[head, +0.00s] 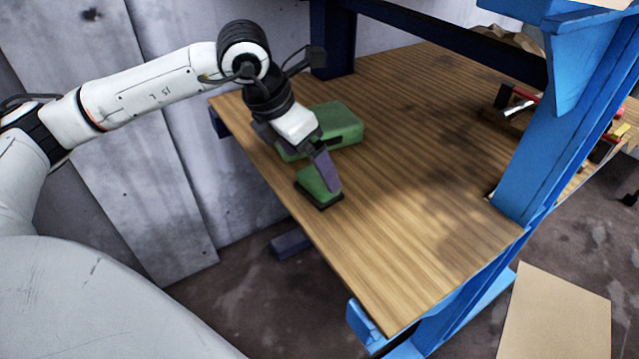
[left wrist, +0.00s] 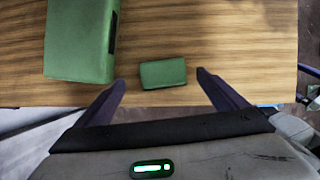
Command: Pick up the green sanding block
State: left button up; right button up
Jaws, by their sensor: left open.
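The green sanding block (head: 316,186) sits on the wooden table (head: 400,215) near its left edge, on a dark base. In the left wrist view the block (left wrist: 163,73) lies just beyond my fingertips, roughly midway between them. My left gripper (head: 322,172) is open and comes down over the block in the head view, covering part of it. Its two fingers (left wrist: 160,84) show apart in the left wrist view, with nothing held between them. I cannot tell whether a finger touches the block. My right gripper is not in view.
A larger green case (head: 342,124) lies on the table behind the block, close to my left gripper. A blue post (head: 540,130) stands at the table's right side. Red and dark items (head: 518,102) lie at the far right. The table's middle is clear.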

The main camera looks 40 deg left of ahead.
aim_at(318, 177)
pick_arm(q)
jog(key=x, duration=0.5)
jog(key=shift+d+f+p, duration=0.3)
jog(key=shift+p, duration=0.1)
jog(key=shift+c, duration=0.4)
jog(key=c, duration=1.1)
